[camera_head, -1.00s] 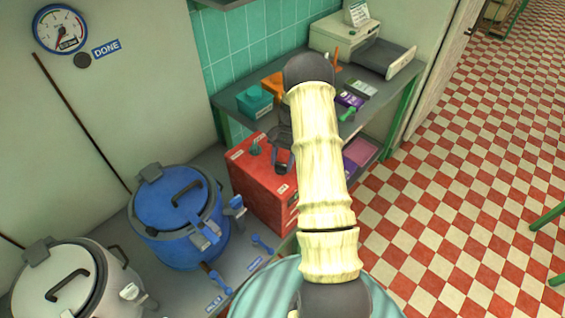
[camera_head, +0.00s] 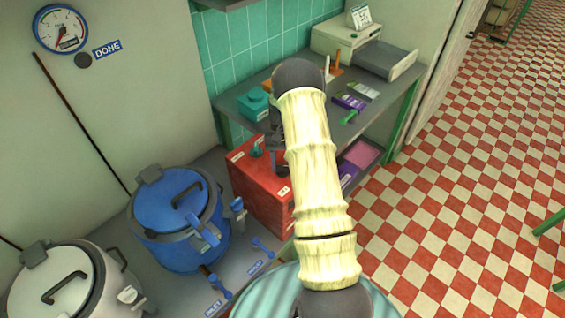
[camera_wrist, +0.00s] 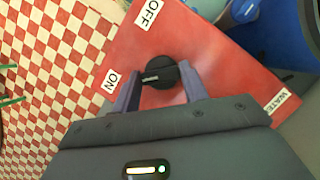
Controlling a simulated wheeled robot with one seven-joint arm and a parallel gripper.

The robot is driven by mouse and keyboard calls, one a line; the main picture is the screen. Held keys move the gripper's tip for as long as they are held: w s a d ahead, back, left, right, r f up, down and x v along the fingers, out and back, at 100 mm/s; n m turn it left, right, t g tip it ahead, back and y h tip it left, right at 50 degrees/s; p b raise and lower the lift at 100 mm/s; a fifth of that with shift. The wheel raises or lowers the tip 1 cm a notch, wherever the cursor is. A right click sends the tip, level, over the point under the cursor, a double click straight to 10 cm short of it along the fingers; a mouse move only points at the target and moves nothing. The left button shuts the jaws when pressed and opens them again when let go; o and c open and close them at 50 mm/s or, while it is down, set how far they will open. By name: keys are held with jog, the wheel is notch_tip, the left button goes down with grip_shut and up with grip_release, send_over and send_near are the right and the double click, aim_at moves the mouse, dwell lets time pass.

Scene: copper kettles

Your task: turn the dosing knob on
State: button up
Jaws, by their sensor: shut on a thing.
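The red dosing box (camera_head: 262,190) stands on the grey bench left of my forearm. In the wrist view its top (camera_wrist: 200,40) carries an OFF label (camera_wrist: 149,13), an ON label (camera_wrist: 110,82) and a partly cut WATER label (camera_wrist: 281,101). The round black dosing knob (camera_wrist: 160,72) sits between my two fingers, with a pale mark on its left part, on the side toward ON. My gripper (camera_wrist: 160,80) is shut on the knob. In the head view my gripper (camera_head: 279,160) is dark at the box top, and the knob is hidden there.
A teal knob (camera_head: 256,150) stands on the box's left part. A blue kettle (camera_head: 178,225) and a white kettle (camera_head: 70,285) stand left. A grey shelf (camera_head: 385,98) with small items and a pale machine (camera_head: 345,42) lies behind.

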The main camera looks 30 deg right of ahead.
jog(key=shift+w, duration=0.1)
jog(key=o, duration=1)
jog(key=b+v, duration=0.2)
jog(key=v, duration=1.5)
jog(key=shift+r+b, duration=0.25)
jog(key=shift+b, duration=0.1)
jog(key=s+a+r+n+t+h, duration=0.2)
jog(key=s+a+t, duration=0.2)
jog(key=s+a, duration=0.6)
jog(key=s+a+f+n+t, duration=0.1)
jog(key=s+a, duration=0.1)
jog(key=s, duration=0.3)
jog(key=s+a+n+t, duration=0.1)
jog(key=s+a, duration=0.2)
jog(key=s, duration=0.2)
jog(key=s+a+f, duration=0.1)
jog(key=s+a, duration=0.2)
jog(key=s, duration=0.2)
jog(key=shift+s+a+f+n+t, duration=0.15)
jog(key=shift+s+f+n+t, duration=0.15)
jog(key=shift+s+n+t, duration=0.1)
